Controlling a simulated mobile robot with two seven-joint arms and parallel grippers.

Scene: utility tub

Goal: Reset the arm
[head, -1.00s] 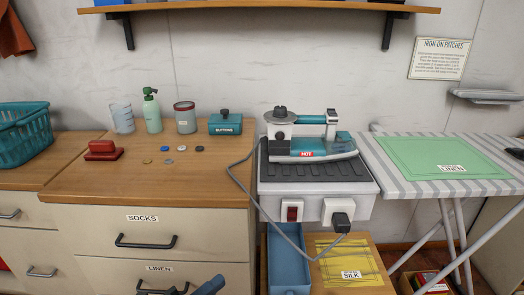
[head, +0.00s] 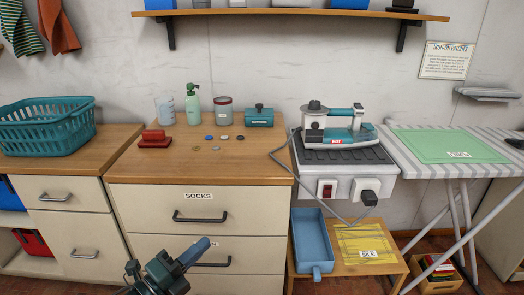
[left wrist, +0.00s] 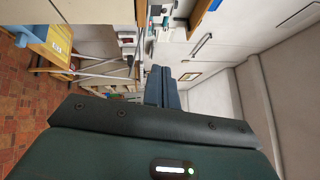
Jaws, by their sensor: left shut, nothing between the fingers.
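My left gripper (head: 194,252) is at the bottom of the head view, in front of the drawer fronts below the socks drawer (head: 200,216). Its blue fingers are together with nothing between them, and it covers part of the drawer label behind. In the left wrist view the closed fingers (left wrist: 162,86) point away into the room, with the scene turned on its side. My right gripper is not in either view.
An iron (head: 338,126) marked hot rests on its stand, with a cord to a plug. A teal basket (head: 46,128) stands on the left counter. A blue tray (head: 312,240) and yellow silk cloth (head: 364,243) lie on a low table. An ironing board (head: 400,150) stands at the right.

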